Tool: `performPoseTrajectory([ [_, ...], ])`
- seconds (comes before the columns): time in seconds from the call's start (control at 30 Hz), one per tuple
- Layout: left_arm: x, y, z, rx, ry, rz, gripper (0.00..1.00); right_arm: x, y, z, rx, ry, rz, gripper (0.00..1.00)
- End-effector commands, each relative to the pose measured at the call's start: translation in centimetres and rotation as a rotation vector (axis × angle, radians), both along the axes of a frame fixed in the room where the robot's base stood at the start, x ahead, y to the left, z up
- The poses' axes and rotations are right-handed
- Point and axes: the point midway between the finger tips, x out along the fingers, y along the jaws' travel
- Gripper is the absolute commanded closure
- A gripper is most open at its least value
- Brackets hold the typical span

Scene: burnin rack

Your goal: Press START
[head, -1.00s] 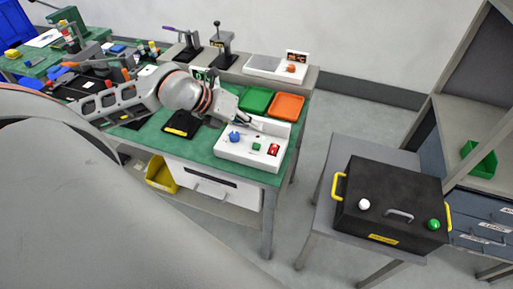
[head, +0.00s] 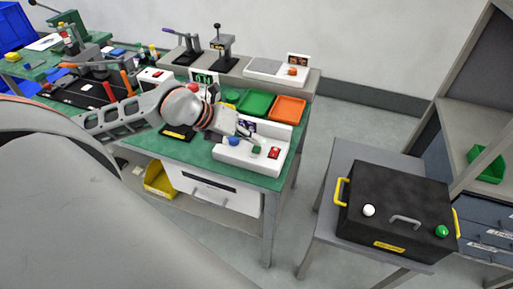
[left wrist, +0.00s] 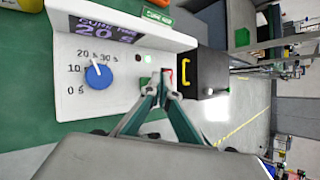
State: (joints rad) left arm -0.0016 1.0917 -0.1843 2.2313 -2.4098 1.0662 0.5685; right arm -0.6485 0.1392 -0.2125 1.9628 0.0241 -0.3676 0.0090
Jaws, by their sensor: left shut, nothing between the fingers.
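A white control box (head: 240,160) stands on the front right of the green bench. It has a blue knob (head: 233,141), a green button (head: 256,150) and a red switch (head: 274,153). In the left wrist view the blue knob (left wrist: 98,75) sits by a 0 to 30 s scale, under a display reading 20. My left gripper (head: 252,139) is shut and empty, its tips right at the green button. In the left wrist view the fingertips (left wrist: 160,84) partly cover the green button (left wrist: 145,83); I cannot tell whether they touch it. My right gripper is not in view.
Green (head: 255,103) and orange (head: 288,109) trays lie behind the box. A black case (head: 400,205) with yellow handles stands on a separate grey table to the right. A yellow bin (head: 159,179) is under the bench. Floor is clear between the tables.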

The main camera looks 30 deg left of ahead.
Motion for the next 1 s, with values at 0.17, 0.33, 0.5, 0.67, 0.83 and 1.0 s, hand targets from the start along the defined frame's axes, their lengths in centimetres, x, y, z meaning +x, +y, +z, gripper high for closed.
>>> performPoseTrajectory([
  [0.17, 0.01, 0.0, 0.01, 0.0, 0.0, 0.0, 1.0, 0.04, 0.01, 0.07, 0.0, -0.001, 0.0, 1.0],
  [0.33, 0.01, 0.0, 0.01, 0.0, 0.0, 0.0, 1.0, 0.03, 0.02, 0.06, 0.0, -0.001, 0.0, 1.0],
  [0.5, 0.0, 0.01, -0.01, 0.0, 0.0, 0.0, 1.0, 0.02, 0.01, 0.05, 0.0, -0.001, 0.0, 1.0],
  [0.67, 0.0, 0.01, -0.01, 0.0, 0.0, 0.0, 1.0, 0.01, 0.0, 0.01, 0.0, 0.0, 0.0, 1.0],
  [0.83, 0.0, 0.0, -0.13, 0.0, 0.0, 0.0, 1.0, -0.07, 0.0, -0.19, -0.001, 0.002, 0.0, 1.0],
  [1.0, -0.03, -0.01, -0.78, -0.001, 0.001, 0.0, 1.0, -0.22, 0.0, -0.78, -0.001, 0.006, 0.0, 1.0],
])
